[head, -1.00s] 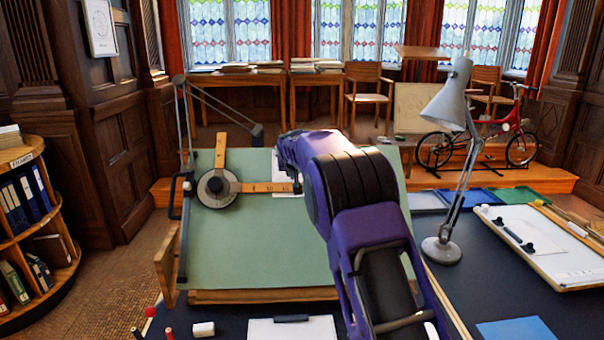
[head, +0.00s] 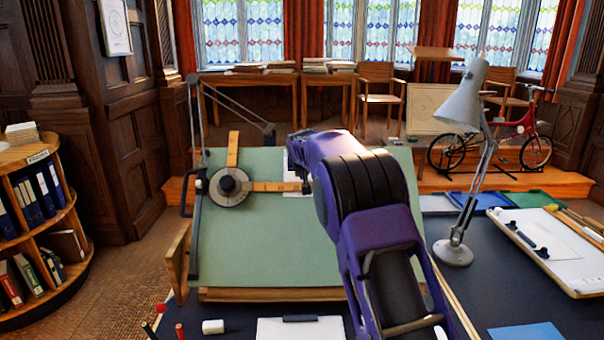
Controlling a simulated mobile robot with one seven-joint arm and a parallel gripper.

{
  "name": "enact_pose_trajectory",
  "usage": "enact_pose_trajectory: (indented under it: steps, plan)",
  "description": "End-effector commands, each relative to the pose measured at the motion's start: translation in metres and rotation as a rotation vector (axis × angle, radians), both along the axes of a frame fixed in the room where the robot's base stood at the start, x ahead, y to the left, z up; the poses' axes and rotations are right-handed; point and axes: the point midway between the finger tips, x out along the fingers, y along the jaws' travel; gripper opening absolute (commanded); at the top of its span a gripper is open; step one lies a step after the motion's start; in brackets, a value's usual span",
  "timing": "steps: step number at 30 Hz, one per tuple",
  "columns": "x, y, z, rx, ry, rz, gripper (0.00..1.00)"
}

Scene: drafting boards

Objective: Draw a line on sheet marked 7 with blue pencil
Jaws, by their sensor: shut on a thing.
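A white sheet (head: 296,162) lies on the green tilted drafting board (head: 260,235). My arm covers its right part, and I cannot read a mark on it. My gripper (head: 305,187) shows only as a small dark part over the sheet, by the right end of the wooden ruler. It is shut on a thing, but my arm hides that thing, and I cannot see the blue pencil. I cannot tell whether anything touches the paper, and no drawn line shows.
The drafting machine's round head (head: 230,186) and wooden rulers (head: 275,187) lie on the board, left of my gripper. A grey lamp (head: 455,250) stands to the right. A clipboard (head: 300,329) lies in front.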

Motion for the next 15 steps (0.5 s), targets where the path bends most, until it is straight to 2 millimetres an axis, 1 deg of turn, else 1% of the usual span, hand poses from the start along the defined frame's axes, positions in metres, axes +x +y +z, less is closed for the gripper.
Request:
enact_pose_trajectory:
  steps: [15]
  plan:
    - [0.0025,-0.0001,-0.0018,0.000,0.000,0.000,0.00]
